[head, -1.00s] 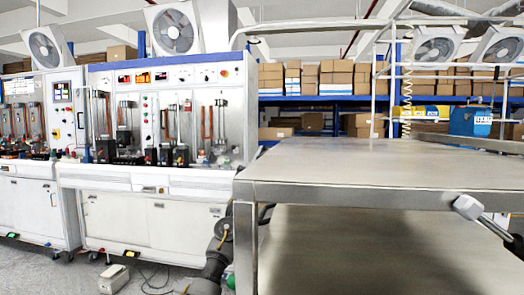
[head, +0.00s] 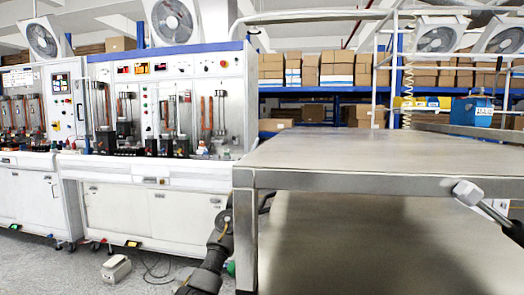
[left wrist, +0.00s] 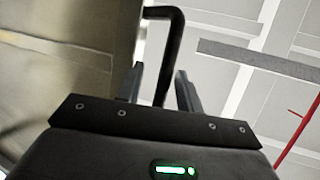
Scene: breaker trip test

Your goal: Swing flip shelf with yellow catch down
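A large grey metal shelf or bench top (head: 340,150) lies level in the right half of the head view. I cannot make out a yellow catch on it. A black handle (head: 266,202) shows beside its front left leg. In the left wrist view a black bent handle bar (left wrist: 165,50) runs down between the two fingers of my left gripper (left wrist: 160,88). The fingers stand apart with gaps on both sides of the bar. In the head view my left arm rises toward the front left leg, and the fingertips are hidden there. My right gripper is not in view.
White test benches (head: 150,200) with instrument panels stand on the left. A grey box (head: 116,268) with a cable lies on the floor. A pale block on a dark rod (head: 467,192) sits at the shelf's front right edge. A blue container (head: 472,112) stands behind. Boxes fill the back racks.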

